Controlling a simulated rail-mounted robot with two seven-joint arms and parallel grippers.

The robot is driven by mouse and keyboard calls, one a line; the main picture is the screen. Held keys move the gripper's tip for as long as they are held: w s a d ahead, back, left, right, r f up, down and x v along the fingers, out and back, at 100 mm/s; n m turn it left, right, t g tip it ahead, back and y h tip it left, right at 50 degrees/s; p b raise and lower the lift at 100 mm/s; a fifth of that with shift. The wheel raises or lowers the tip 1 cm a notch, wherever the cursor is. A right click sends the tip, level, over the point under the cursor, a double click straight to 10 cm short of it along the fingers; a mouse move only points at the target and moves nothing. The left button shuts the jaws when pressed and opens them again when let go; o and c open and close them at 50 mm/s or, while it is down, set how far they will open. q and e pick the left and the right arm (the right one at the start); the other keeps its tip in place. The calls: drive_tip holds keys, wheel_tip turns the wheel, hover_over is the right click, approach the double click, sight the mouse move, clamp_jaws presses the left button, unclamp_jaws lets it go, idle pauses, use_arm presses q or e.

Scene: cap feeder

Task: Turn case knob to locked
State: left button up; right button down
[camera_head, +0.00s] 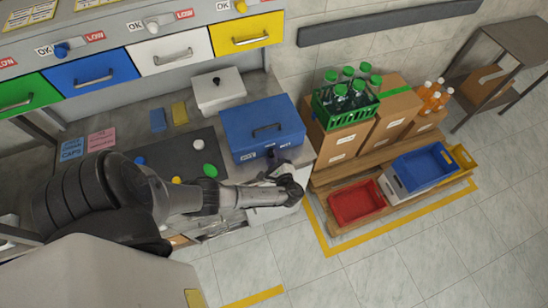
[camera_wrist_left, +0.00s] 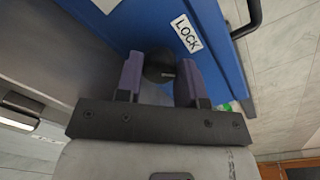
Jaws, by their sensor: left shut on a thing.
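The blue case (camera_head: 258,116) stands closed on the workbench, with a handle on its lid and white labels on its front face. In the left wrist view, the round black case knob (camera_wrist_left: 159,64) sits on the blue front between the two purple fingers of my left gripper (camera_wrist_left: 160,80), which is shut on it. A LOCK label (camera_wrist_left: 186,33) is beside the knob. A small pale mark shows on the knob; I cannot tell exactly where it points. In the head view, my left gripper (camera_head: 273,158) is at the case front and covers the knob. My right gripper is not in view.
A white box (camera_head: 217,92) stands behind the case. A dark mat (camera_head: 170,150) with several loose caps lies to the left. Colored drawers line the back. A pallet with boxes, a green bottle crate (camera_head: 344,106) and a red bin (camera_head: 355,202) is at right.

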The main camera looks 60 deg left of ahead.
use_arm(q)
drive_tip(key=n+b, duration=0.1)
drive_tip(key=n, duration=0.4)
drive_tip(key=shift+f+b, duration=0.1)
drive_tip(key=shift+b, duration=0.25)
drive_tip(key=shift+n+t+b, duration=0.3)
drive_tip(key=shift+n+b, duration=0.1)
drive_tip(key=shift+n, duration=0.9)
drive_tip(key=o, duration=0.9)
drive_tip(key=d, duration=0.5)
drive_tip(key=s+d+p, duration=0.1)
drive_tip(key=d, duration=0.2)
drive_tip(key=shift+s+r, duration=0.1)
drive_tip(key=shift+r, duration=0.2)
